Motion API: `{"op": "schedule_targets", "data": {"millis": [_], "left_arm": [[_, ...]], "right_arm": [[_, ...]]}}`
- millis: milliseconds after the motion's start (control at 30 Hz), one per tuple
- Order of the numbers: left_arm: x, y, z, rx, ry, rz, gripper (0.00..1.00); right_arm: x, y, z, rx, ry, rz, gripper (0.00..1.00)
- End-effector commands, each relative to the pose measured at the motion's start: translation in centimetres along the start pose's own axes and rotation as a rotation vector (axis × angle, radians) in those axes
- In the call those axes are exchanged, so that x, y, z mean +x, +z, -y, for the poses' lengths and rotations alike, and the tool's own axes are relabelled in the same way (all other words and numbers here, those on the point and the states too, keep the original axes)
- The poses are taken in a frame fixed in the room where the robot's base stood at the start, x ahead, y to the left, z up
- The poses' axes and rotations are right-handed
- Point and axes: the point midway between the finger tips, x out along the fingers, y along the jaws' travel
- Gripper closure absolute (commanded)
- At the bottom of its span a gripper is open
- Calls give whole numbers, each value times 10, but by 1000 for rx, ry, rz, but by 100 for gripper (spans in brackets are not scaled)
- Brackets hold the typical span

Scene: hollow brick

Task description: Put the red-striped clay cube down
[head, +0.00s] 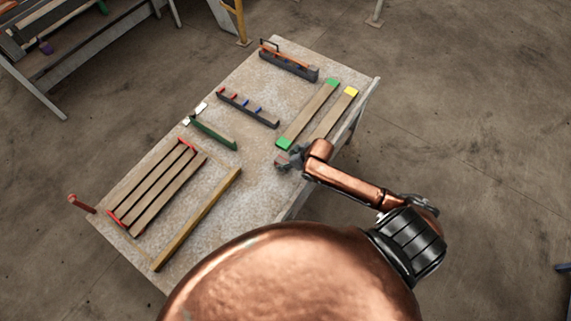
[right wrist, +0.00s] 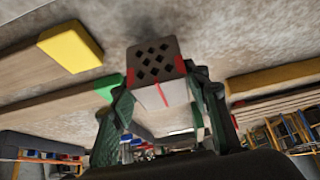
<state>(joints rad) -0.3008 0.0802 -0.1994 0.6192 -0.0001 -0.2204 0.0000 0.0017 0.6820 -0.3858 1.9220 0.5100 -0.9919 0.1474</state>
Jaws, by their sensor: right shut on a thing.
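The red-striped clay cube (right wrist: 155,62) shows in the right wrist view, with a dark face of diamond-shaped holes, a pale side and red stripes. My right gripper (right wrist: 160,98) is shut on it, one green finger at each side. In the head view my right gripper (head: 291,158) is over the right edge area of the table (head: 262,185), close to the near ends of the boards. The cube is small and mostly hidden by the gripper there. I cannot tell whether it touches the tabletop. My left gripper is not in view.
A green-ended board (head: 307,113) and a yellow-ended board (head: 335,112) lie just beyond the gripper. The table's middle is bare.

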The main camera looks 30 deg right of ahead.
Motion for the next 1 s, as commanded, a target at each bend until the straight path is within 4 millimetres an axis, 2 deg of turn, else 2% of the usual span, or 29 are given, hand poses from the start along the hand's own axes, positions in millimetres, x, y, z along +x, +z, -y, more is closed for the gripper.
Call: {"op": "schedule_targets", "data": {"millis": [33, 100, 467, 500, 733, 1000], "left_arm": [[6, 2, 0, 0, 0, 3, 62], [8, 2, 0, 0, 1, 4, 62], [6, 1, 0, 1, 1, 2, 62], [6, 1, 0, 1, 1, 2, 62], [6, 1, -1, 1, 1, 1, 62], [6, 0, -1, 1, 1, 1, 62]], "right_arm": [[10, 9, 1, 3, -1, 5, 81], [16, 13, 1, 3, -1, 5, 81], [18, 14, 0, 2, 0, 3, 81], [18, 14, 0, 2, 0, 4, 55], [18, 14, 0, 2, 0, 4, 40], [17, 14, 0, 2, 0, 4, 40]]}}
